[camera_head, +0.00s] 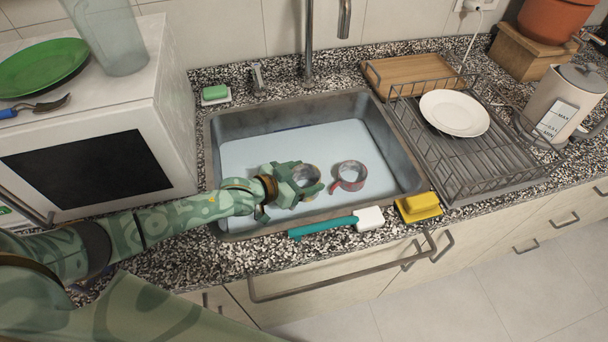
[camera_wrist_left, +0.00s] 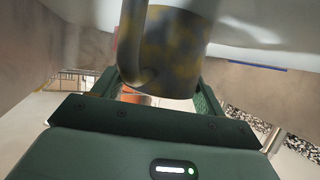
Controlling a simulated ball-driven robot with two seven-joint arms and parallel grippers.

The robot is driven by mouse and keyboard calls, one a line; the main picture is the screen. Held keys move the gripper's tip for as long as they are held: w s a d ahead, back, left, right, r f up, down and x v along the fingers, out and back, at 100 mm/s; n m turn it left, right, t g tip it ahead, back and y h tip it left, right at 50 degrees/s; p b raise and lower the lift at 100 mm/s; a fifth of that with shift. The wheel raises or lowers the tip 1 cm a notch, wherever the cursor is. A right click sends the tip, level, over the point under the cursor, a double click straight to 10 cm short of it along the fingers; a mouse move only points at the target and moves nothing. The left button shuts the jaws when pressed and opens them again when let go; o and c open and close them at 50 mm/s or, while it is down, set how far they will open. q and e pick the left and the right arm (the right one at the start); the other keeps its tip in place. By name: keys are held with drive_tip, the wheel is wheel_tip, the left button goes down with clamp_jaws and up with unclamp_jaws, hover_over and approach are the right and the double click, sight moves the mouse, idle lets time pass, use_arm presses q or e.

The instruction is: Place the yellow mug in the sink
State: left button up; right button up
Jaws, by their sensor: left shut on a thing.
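The yellow mug (camera_head: 309,172) shows a mottled yellow and grey surface. My left gripper (camera_head: 297,187) is shut on it, over the near middle part of the sink (camera_head: 240,165). In the left wrist view the mug (camera_wrist_left: 172,50) sits between the two fingers of the gripper (camera_wrist_left: 160,95), with its handle on the left. I cannot tell whether the mug touches the sink floor. My right gripper is not in view.
A reddish mug (camera_head: 350,176) stands in the sink just right of the held mug. A faucet (camera_head: 309,45) rises behind. A teal-handled brush (camera_head: 325,227) and yellow sponge (camera_head: 419,206) lie on the front edge. A dish rack (camera_head: 465,170) with a white plate (camera_head: 454,113) stands right.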

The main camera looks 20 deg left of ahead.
use_arm(q)
drive_tip(key=shift+f, duration=0.2)
drive_tip(key=o, duration=1.2)
drive_tip(key=shift+c, duration=0.2)
drive_tip(key=shift+r, duration=0.35)
drive_tip(key=p+v, duration=0.6)
drive_tip(key=v, duration=0.1)
drive_tip(key=shift+s+r, duration=0.2)
drive_tip(key=shift+r, duration=0.2)
drive_tip(key=shift+a, duration=0.15)
